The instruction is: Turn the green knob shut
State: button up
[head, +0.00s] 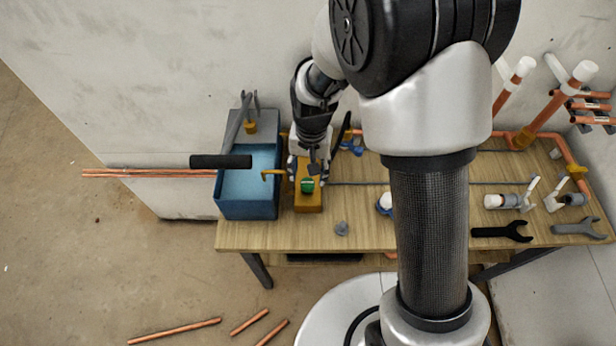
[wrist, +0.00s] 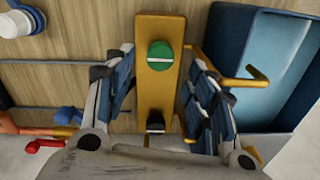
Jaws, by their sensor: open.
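The green knob (head: 307,186) is a round disc with a pale bar across its top, set on an upright yellow block (head: 308,204) on the bench. In the wrist view the green knob (wrist: 160,56) lies a little beyond my fingertips, with its pale bar running nearly left to right. My gripper (head: 308,170) is at the block, just behind the knob in the head view. In the wrist view my gripper (wrist: 163,85) is open, one finger on each side of the yellow block (wrist: 155,25). I cannot tell whether the fingers touch the block.
A blue tank (head: 250,205) stands left of the block, and a yellow spout (head: 274,173) points toward it. A black-handled tool (head: 221,161) lies across the tank. A small grey part (head: 342,229) sits on the bench (head: 370,225). Wrenches and pipe fittings lie at the right.

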notch_tip(320, 180, up, 7)
jog(key=shift+d+f, duration=0.1)
dwell(0.6)
notch_tip(320, 180, up, 13)
jog(key=n+t, duration=0.1)
jog(key=t, duration=0.1)
send_over(309, 183)
jog(key=s+d, duration=0.7)
jog(key=s, duration=0.1)
jog(key=s+d+r+n+t, duration=0.1)
jog(key=s+d+r, duration=0.3)
jog(key=s, duration=0.7)
jog(key=shift+s+d+r+t, duration=0.25)
jog(key=shift+d+t, duration=0.4)
jog(key=shift+t, duration=0.15)
